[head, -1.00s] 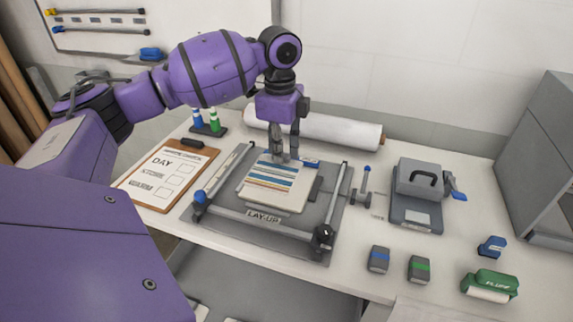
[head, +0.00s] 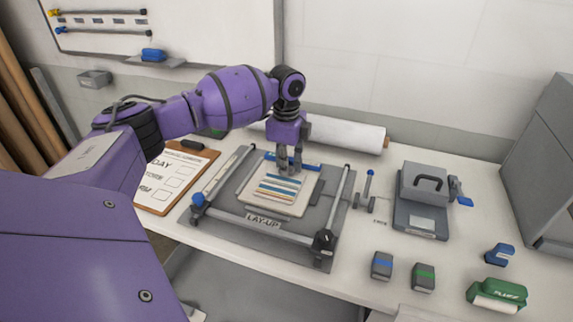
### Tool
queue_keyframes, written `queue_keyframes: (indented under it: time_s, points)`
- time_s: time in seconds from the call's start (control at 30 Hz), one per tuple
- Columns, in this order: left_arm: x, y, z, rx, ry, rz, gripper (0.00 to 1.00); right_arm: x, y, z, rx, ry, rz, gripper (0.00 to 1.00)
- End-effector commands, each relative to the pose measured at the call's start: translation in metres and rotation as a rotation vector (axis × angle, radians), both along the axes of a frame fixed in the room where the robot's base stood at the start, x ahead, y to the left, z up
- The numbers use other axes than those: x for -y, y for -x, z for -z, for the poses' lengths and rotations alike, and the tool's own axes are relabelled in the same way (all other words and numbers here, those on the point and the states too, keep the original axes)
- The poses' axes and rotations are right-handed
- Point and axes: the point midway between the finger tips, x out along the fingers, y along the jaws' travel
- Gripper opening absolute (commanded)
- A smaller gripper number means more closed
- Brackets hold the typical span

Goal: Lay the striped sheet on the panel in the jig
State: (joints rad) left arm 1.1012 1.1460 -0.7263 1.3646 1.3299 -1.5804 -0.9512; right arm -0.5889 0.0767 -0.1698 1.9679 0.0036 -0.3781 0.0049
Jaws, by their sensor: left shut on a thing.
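The striped sheet (head: 279,188), cream with blue, orange and dark bands, is over the pale panel (head: 277,208) in the grey jig (head: 228,202), which is marked LAY-UP. The panel shows as a pale border around the sheet. My left gripper (head: 290,169) points down at the sheet's far edge and is shut on it. Its fingers hide part of that edge. I cannot tell whether the sheet lies fully flat on the panel. My right gripper is not in view.
A white roll (head: 340,135) lies behind the jig. A clipboard (head: 176,180) is at the left. A grey press with a handle (head: 420,212) stands at the right. Blue and green marked blocks (head: 382,265) and a green roller (head: 497,294) are at the front right.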

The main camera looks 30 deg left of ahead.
Motion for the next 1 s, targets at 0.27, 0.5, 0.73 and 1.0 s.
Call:
queue_keyframes:
  time_s: [0.27, 0.5, 0.73, 1.0]
  points:
    - [0.0, 0.0, 0.003, 0.0, 0.0, -0.001, 0.2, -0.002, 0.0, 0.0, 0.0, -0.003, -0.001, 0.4]
    - [0.0, 0.0, 0.003, 0.0, 0.0, 0.0, 0.34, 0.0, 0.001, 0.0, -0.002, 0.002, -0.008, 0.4]
    - [0.0, 0.0, -0.001, 0.001, 0.0, 0.0, 0.34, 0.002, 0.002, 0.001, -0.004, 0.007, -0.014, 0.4]
    - [0.0, -0.001, -0.048, 0.005, 0.0, -0.001, 0.34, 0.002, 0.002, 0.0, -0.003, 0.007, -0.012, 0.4]
